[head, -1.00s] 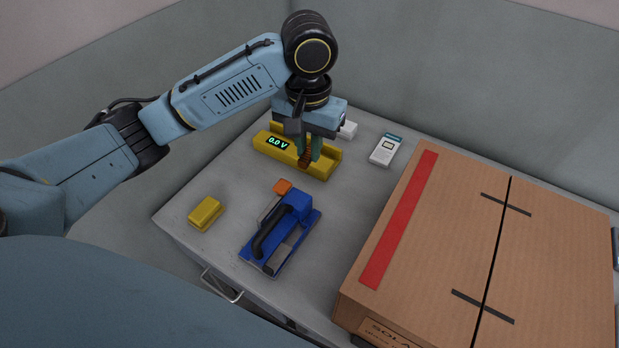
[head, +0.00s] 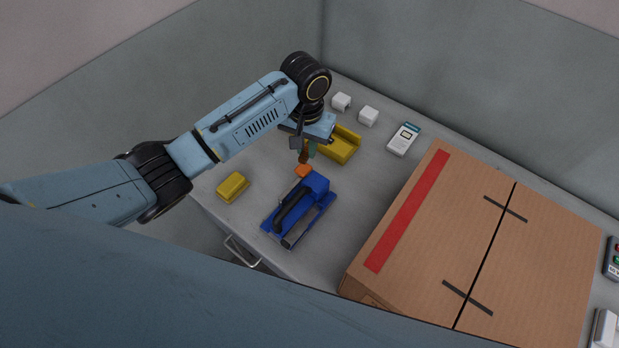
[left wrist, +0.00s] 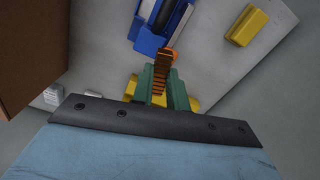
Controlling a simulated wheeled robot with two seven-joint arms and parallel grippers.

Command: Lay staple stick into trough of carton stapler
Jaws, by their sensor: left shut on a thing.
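The carton stapler (head: 322,192), blue with a dark handle, lies on the grey table; an orange piece (head: 303,171) sits at its far end. My left gripper (head: 309,151) is shut on the copper-brown staple stick (head: 303,157) and holds it just beyond that end. In the left wrist view, the staple stick (left wrist: 160,80) sticks out between the green fingers (left wrist: 161,86) toward the blue stapler (left wrist: 150,38). I cannot tell from this angle whether the stick touches the stapler. The stapler's trough is not clearly seen. My right gripper is not in view.
A yellow holder (head: 345,146) stands behind my left gripper, partly hidden. A yellow block (head: 233,187) lies left of the stapler. A large brown carton (head: 470,240) fills the right side. White blocks (head: 368,116) and a white handheld device (head: 403,139) lie at the back.

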